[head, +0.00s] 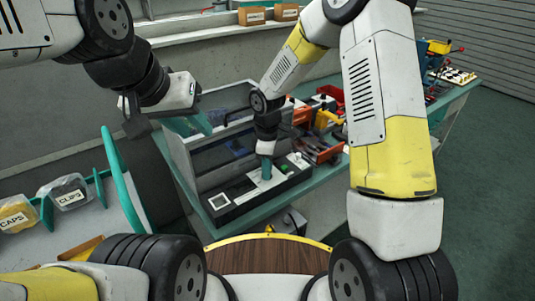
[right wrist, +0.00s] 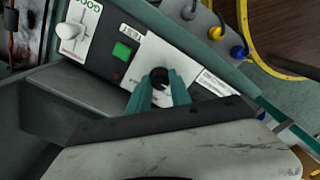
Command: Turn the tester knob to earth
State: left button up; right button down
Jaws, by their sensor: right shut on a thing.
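The tester (head: 240,200) is a grey case on the green bench, with a clear-walled box behind its dark front panel. Its black knob (right wrist: 159,76) sits on a white plate in the right wrist view. My right gripper (head: 266,172) reaches down to the panel; its teal fingers (right wrist: 160,92) are shut on the knob from both sides. The fingers partly hide the knob, and I cannot read its pointer or the markings around it. My left gripper (head: 197,124) hangs in the air beside the clear box, apart from the panel; I cannot tell its finger gap.
A green button (right wrist: 122,51) and a white handle (right wrist: 70,30) are near the knob. Blue and yellow plugs (right wrist: 237,51) lie beyond the panel's edge. Bins of caps (head: 17,214) and clips (head: 66,194) are at the left.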

jog(key=shift+m, duration=0.3)
jog(key=m, duration=0.3)
jog(key=shift+m, duration=2.1)
jog(key=c, duration=1.2)
grip_release()
jog(key=shift+r, duration=0.15)
notch_tip(320, 180, up, 8)
jog(key=shift+f, duration=0.2)
